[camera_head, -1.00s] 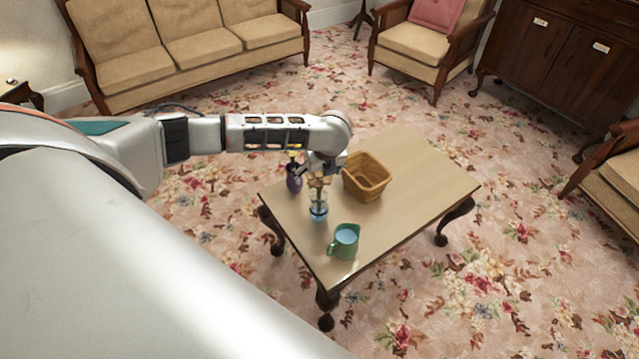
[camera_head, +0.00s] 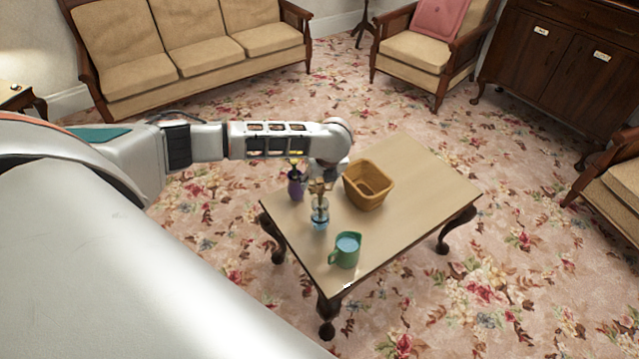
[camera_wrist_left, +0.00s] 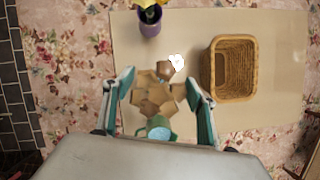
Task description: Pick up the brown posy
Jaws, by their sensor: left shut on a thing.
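The brown posy (camera_head: 319,187) stands in a clear glass vase with blue water (camera_head: 319,216) on the low table (camera_head: 425,180). In the left wrist view the posy (camera_wrist_left: 158,92) shows as a cluster of brown blooms between the two fingers. My left gripper (camera_head: 320,178) is at the posy's top, above the vase, and is shut on the posy. In the wrist view the left gripper (camera_wrist_left: 158,90) has its teal fingertips on either side of the blooms. The posy's stems and the exact contact are hidden there. My right gripper is not in view.
A purple vase with yellow flowers (camera_head: 295,184) stands close left of the posy. A wicker basket (camera_head: 369,184) is close right. The table's right part is clear.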

